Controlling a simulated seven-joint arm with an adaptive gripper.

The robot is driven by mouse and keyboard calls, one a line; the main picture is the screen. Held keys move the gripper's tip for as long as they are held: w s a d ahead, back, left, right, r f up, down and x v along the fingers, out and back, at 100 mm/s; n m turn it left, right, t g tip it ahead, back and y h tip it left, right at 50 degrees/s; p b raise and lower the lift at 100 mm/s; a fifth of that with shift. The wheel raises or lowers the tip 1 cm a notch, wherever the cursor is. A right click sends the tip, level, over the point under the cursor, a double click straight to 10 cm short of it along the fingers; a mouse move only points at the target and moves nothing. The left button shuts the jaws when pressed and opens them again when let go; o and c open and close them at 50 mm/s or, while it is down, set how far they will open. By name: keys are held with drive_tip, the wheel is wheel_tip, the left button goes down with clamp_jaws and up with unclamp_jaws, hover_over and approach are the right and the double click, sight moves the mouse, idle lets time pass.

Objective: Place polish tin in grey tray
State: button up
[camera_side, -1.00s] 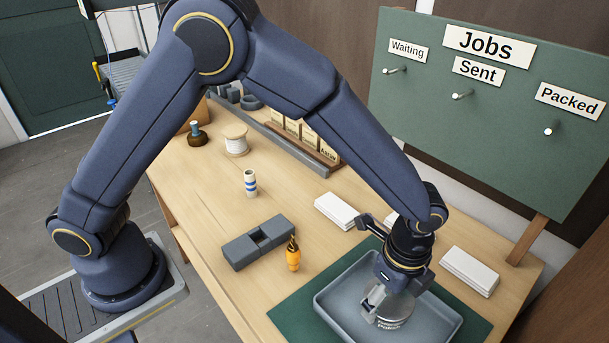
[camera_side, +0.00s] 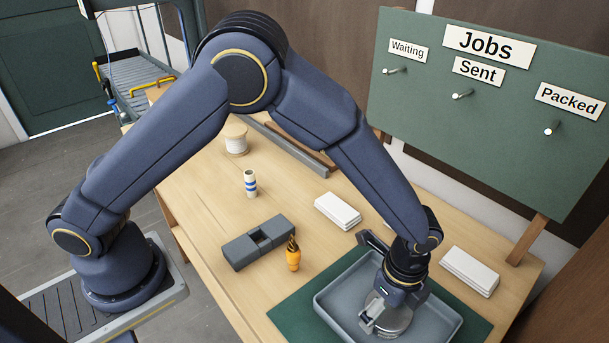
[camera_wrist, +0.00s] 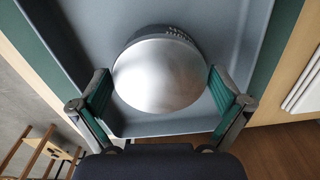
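The polish tin (camera_side: 398,321) is a round, silvery tin inside the grey tray (camera_side: 334,297), near its front wall. In the wrist view the tin's shiny round top (camera_wrist: 160,75) fills the space between my two fingers, with the grey tray (camera_wrist: 85,25) behind it. My gripper (camera_side: 385,315) points down into the tray and looks shut on the tin, one green-padded finger on each side. Whether the tin's underside touches the tray floor is hidden.
The tray lies on a green mat (camera_side: 290,309). Left of it stand an orange-handled tool (camera_side: 293,258) and a dark grey block (camera_side: 258,243). White stacks (camera_side: 469,271) lie behind and right. A striped cylinder (camera_side: 250,183) and a spool (camera_side: 235,139) stand farther back.

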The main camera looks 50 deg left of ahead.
drive_tip(key=shift+r, duration=0.1)
wheel_tip(320, 180, up, 11)
drive_tip(key=s+a+r+n+t+h, duration=0.1)
drive_tip(key=a+r+n+t, duration=0.1)
drive_tip(key=a+r+n, duration=0.8)
drive_tip(key=s+a+r+n+t, duration=0.1)
drive_tip(key=s+a+n, duration=0.3)
drive_tip(key=a, duration=0.5)
drive_tip(key=s+a+r+n+t+y, duration=0.1)
drive_tip(key=s+a+r+n, duration=0.3)
drive_tip(key=s+a, duration=0.5)
drive_tip(key=shift+a+r+n+t, duration=0.15)
drive_tip(key=shift+a+n+t, duration=0.45)
drive_tip(key=shift+t, duration=0.2)
